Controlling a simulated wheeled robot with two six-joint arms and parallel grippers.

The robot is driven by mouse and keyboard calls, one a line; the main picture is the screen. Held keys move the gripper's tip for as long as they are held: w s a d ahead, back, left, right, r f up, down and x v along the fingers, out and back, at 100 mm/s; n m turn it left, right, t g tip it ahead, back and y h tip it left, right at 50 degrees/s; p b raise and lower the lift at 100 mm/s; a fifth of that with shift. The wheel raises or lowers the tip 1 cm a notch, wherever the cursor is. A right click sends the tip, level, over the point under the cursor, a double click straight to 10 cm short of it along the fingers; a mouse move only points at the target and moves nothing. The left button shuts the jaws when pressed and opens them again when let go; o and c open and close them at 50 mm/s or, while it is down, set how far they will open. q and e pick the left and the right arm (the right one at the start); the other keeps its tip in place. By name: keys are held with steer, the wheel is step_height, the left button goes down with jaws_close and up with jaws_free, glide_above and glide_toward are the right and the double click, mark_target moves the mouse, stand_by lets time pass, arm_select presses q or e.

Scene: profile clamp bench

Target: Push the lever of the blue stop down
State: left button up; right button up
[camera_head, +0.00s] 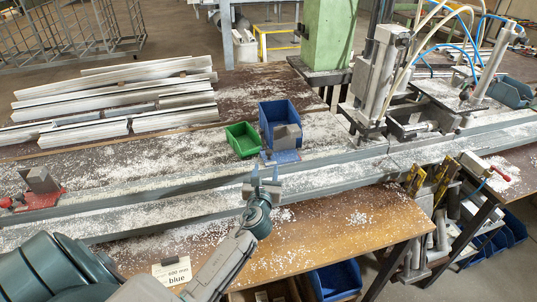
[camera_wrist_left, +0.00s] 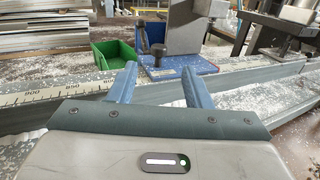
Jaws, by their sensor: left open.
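The blue stop has a flat blue base (camera_head: 285,156) and a grey upright block (camera_head: 288,135). It sits on the grey rail behind my left gripper. In the left wrist view its blue base (camera_wrist_left: 178,67) and grey block (camera_wrist_left: 185,32) lie straight ahead. A black upright lever (camera_wrist_left: 141,38) stands at the block's left side, with a black knob (camera_wrist_left: 157,50) close by. My left gripper (camera_head: 265,172) is open and empty, its blue fingers pointing at the stop. In the left wrist view the fingers (camera_wrist_left: 158,78) are apart, below and short of the lever. My right gripper is not in view.
A green bin (camera_head: 242,140) and a blue bin (camera_head: 279,115) stand behind the rail. A red stop (camera_head: 40,190) sits at the far left. A machine (camera_head: 385,70) rises at the right. A card (camera_head: 172,272) reading "600 mm blue" lies on the front bench.

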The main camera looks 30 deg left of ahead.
mark_target(268, 154)
arm_select(q)
steer(key=x, duration=0.4)
steer(key=shift+f+p, duration=0.1)
steer(key=shift+p, duration=0.2)
steer(key=x, duration=0.2)
steer(key=shift+w+a+f, duration=0.1)
steer(key=shift+w+a, duration=0.1)
steer(key=shift+w, duration=0.15)
steer(key=shift+w+a, duration=0.25)
steer(key=shift+w, duration=0.3)
steer(key=shift+c, duration=0.7)
steer(key=c, duration=0.7)
jaws_close()
steer(key=shift+a+p, duration=0.15)
steer(key=shift+p, duration=0.45)
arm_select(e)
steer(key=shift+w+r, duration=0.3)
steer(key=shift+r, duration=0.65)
